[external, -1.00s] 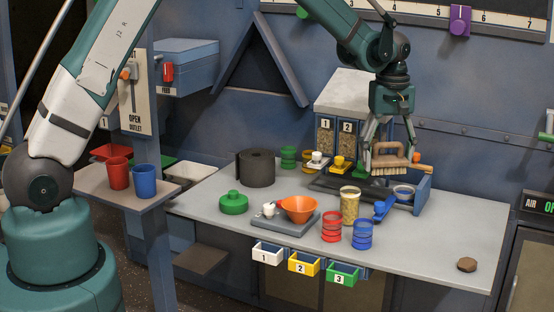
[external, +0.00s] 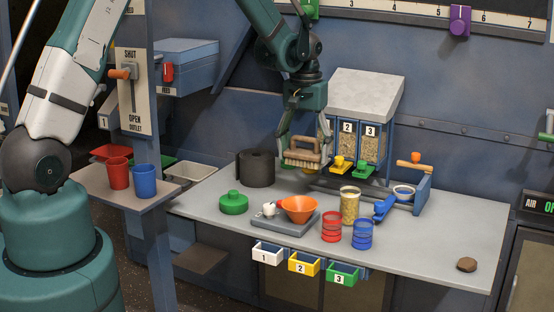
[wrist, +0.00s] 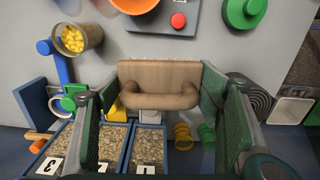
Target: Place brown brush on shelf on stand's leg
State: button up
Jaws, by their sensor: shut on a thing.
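The brown brush (external: 303,155), with a looped handle and pale bristles, hangs above the back of the grey table. My gripper (external: 303,143) is shut on its handle, and the brush is clear of the tabletop. In the wrist view the brush (wrist: 158,72) lies crosswise between my green fingers (wrist: 165,105).
Numbered grain bins (external: 366,95) stand just right of the brush. A dark roll (external: 256,169), a green lidded piece (external: 233,203) and a scale with an orange funnel (external: 299,209) are on the table. Trays (external: 190,173) lie behind the shelf. The shelf's front left is bare.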

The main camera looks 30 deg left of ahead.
jog(key=s+a+f, duration=0.3)
jog(key=a, duration=0.6)
jog(key=s+a+f, duration=0.2)
jog(key=a+f, duration=0.1)
jog(key=a, duration=0.5)
jog(key=s+a+r+n+p, duration=0.6)
jog(key=s+r+n+p, duration=0.2)
jog(key=s+r+n, duration=0.3)
jog(key=s+a+r+n+p, duration=0.5)
jog(key=s+r+n+p, duration=0.3)
jog(key=s+n, duration=0.5)
jog(key=s+a+r+n+b, duration=0.2)
jog(key=s+a+n+b, duration=0.25)
jog(key=a, duration=0.45)
jog(key=s+a+r+n+b, duration=0.3)
jog(key=s+a, duration=0.2)
jog(key=a, duration=0.4)
jog(key=s+a+r+n+b, duration=0.2)
jog(key=s+a+n+b, duration=0.15)
jog(key=a, duration=0.55)
jog(key=w+a+f+b, duration=0.2)
jog(key=w+f+b, duration=0.3)
jog(key=w+f, duration=0.7)
notch_tip(320, 180, down, 3)
jog(key=shift+a+r, duration=0.15)
jog(key=shift+r, duration=0.05)
